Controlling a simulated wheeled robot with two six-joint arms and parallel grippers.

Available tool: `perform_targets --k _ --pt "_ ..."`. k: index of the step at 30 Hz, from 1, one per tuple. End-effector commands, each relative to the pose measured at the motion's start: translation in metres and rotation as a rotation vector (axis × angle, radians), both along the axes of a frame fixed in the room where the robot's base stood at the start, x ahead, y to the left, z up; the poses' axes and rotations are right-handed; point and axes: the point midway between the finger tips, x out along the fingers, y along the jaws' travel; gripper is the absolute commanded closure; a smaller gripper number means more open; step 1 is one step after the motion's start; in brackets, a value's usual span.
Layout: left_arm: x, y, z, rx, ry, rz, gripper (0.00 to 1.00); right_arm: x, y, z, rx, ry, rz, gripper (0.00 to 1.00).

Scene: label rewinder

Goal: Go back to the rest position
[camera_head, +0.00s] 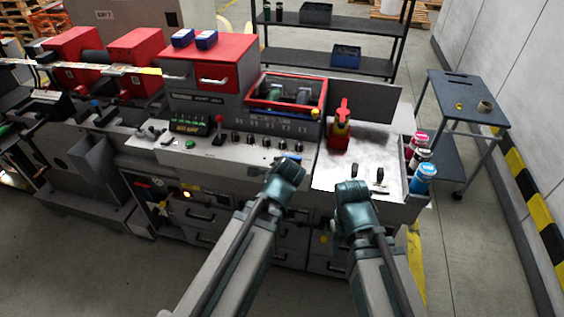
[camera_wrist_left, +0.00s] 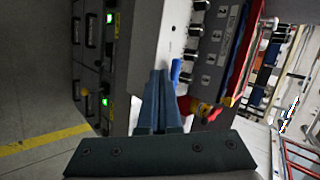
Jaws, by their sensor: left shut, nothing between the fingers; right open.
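My left arm reaches up over the front of the label rewinder (camera_head: 215,165). My right gripper (camera_head: 370,174) is over the white worktop (camera_head: 330,178) at the machine's right end. Its two dark fingers are apart, with nothing seen between them.
A red tape dispenser (camera_head: 340,130) stands behind my right gripper. Several bottles (camera_head: 422,178) stand at the worktop's right edge. A red-rimmed bin (camera_head: 262,102) sits behind the knobs. A grey cart (camera_head: 460,95) stands at right; the floor (camera_head: 470,250) in front is clear.

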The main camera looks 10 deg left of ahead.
Motion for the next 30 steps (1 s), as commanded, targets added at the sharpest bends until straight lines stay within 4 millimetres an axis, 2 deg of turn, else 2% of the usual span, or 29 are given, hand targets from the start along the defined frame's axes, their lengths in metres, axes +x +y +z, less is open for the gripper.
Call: perform_targets --k 1,4,13,15,17,19,24,27,30 --pt "-0.006 0.000 0.010 0.000 0.000 0.000 1.00 0.000 0.000 0.010 0.000 0.000 -0.001 0.50" --pt "-0.009 0.000 0.014 0.001 0.000 0.001 1.00 0.000 0.000 0.014 0.001 0.000 -0.003 0.50" --pt "-0.010 0.000 0.013 0.000 0.001 0.001 1.00 0.000 0.000 0.013 0.001 0.000 -0.003 0.50" --pt "-0.012 -0.003 0.006 -0.018 0.009 0.015 1.00 0.000 0.000 0.008 0.001 0.000 -0.003 0.50" --pt "-0.019 -0.009 -0.010 -0.064 0.036 0.053 1.00 0.000 0.000 -0.001 0.001 0.000 -0.002 0.50" --pt "-0.035 -0.021 -0.039 -0.149 0.091 0.135 1.00 0.000 0.000 -0.018 0.000 0.000 -0.001 0.50" --pt "-0.095 -0.061 -0.112 -0.375 0.290 0.428 1.00 0.000 0.000 -0.059 -0.001 0.000 0.004 0.50" --pt "-0.130 -0.082 -0.140 -0.452 0.400 0.591 1.00 0.000 0.000 -0.077 -0.002 0.000 0.007 0.50" --pt "-0.159 -0.098 -0.157 -0.489 0.486 0.721 1.00 0.000 0.000 -0.089 -0.002 0.000 0.009 0.50"
